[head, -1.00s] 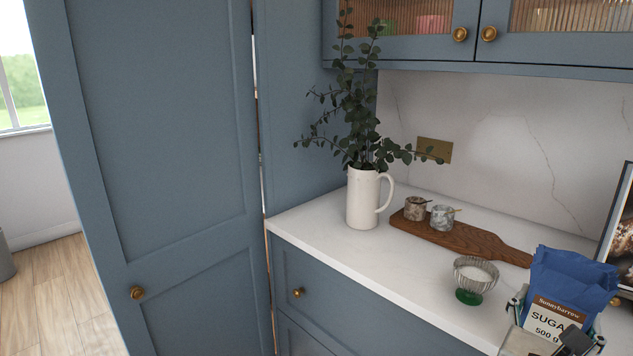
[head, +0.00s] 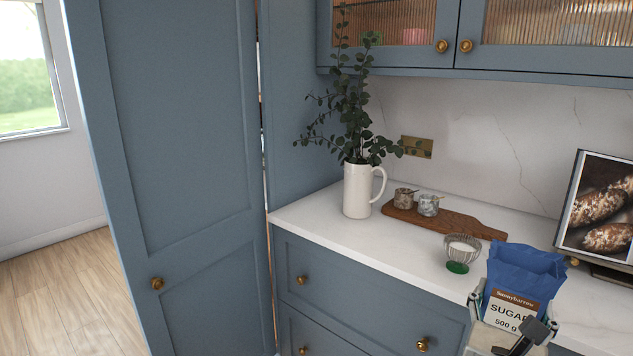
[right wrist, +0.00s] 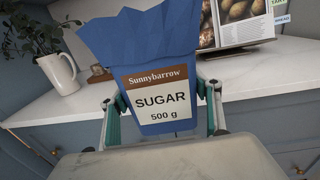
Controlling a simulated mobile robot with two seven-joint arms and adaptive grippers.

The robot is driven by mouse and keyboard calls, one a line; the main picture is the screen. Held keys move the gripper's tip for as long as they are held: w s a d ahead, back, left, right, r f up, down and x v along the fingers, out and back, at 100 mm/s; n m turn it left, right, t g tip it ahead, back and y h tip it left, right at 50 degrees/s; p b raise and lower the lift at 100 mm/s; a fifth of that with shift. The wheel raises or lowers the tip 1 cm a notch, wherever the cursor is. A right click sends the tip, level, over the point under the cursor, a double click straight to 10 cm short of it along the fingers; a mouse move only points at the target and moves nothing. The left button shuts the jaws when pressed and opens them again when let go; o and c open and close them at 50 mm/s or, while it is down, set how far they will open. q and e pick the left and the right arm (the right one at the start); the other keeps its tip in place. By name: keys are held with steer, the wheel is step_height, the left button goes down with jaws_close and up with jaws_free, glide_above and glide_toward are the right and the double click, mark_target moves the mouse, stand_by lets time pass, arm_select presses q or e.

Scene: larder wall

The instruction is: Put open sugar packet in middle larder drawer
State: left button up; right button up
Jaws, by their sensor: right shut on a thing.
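The open sugar packet (head: 519,290) is blue with a brown and white label reading "SUGAR 500 g", and its top is unfolded. It stands nearly upright between the fingers of my right gripper (head: 514,314), in front of the worktop. The right wrist view shows the packet (right wrist: 162,60) with a finger of the right gripper (right wrist: 162,112) on each side, shut on it. My left gripper is not in view. A tall larder door (head: 165,150) stands at the left, and no larder drawer shows in these frames.
The white worktop (head: 330,235) carries a white jug (head: 357,190) with greenery, a wooden board (head: 450,222) with two small pots, a glass bowl (head: 461,248) on a green foot, and a cookbook (head: 600,205) on a stand. Blue base drawers (head: 360,290) are closed below. Wooden floor lies clear at left.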

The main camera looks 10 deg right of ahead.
mark_target(487, 308)
steer(key=w+a+n+t+y, duration=0.2)
steer(key=a, duration=0.1)
steer(key=shift+w+a+f+t+y+p, duration=0.2)
steer(key=shift+f+t+y+p, duration=0.1)
steer(key=shift+f+y+p, duration=0.1)
steer(key=a+f+n+t+y+p, duration=0.1)
steer(key=a+f+n+t+y, duration=0.2)
steer(key=a+f+n+y, duration=0.4)
steer(key=a+f+y, duration=0.2)
steer(key=a+y, duration=0.1)
steer(key=a, duration=0.2)
steer(key=shift+s+a, duration=0.4)
steer(key=shift+w, duration=0.1)
